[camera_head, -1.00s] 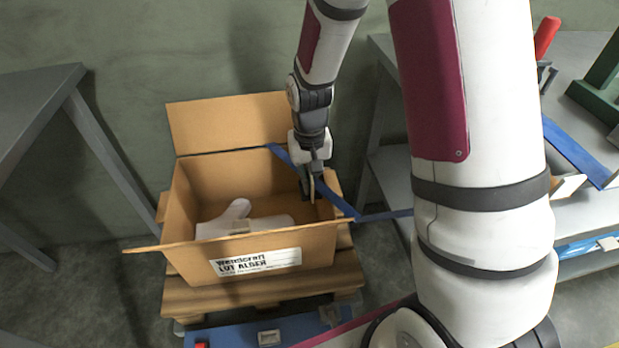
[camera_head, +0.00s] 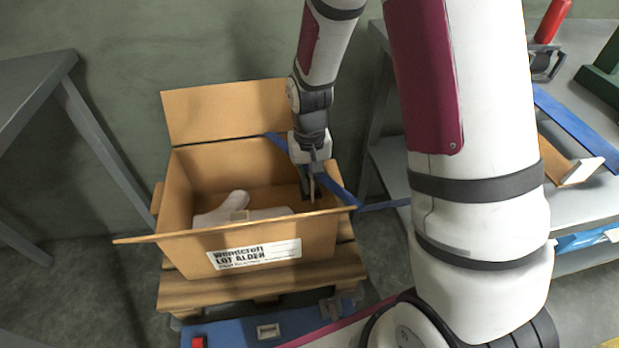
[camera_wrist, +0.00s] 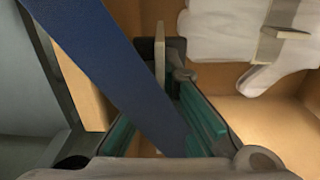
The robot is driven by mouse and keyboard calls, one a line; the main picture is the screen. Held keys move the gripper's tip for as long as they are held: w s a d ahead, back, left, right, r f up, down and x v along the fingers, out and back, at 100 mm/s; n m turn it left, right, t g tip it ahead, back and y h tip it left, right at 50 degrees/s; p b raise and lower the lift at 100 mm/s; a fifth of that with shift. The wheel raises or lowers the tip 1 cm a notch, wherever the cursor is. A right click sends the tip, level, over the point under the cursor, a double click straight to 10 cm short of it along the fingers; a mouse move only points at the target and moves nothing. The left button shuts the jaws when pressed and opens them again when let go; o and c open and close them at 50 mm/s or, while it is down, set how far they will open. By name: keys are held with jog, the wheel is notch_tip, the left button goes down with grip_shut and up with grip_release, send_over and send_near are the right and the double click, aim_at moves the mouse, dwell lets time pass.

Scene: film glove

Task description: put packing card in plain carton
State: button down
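An open brown carton (camera_head: 268,267) with printed lettering on its front stands on a wooden pallet. My gripper (camera_head: 307,190) reaches down inside its right part. A thin tan card (camera_wrist: 160,52) shows edge-on between the fingertips in the wrist view, and my gripper (camera_wrist: 162,70) looks shut on it. In the head view the card (camera_head: 312,189) is a narrow tan strip beside the dark fingers. I cannot tell whether its lower edge touches the carton floor. A white glove-like thing (camera_head: 235,204) with a tan band lies inside the carton, to the left of my gripper.
A blue strap (camera_head: 335,186) crosses the carton's right side and partly blocks the wrist view (camera_wrist: 105,60). The carton's back flap (camera_head: 225,110) stands up. A grey table (camera_head: 35,85) is at left; a grey workbench (camera_head: 590,205) with tools is at right.

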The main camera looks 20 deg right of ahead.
jog(key=shift+f+b, duration=0.85)
jog(key=shift+f, duration=0.4)
jog(key=c, duration=1.7)
grip_release()
jog(key=shift+r, duration=0.1)
notch_tip(320, 180, up, 11)
jog(key=shift+f, duration=0.1)
jog(key=shift+r, duration=0.5)
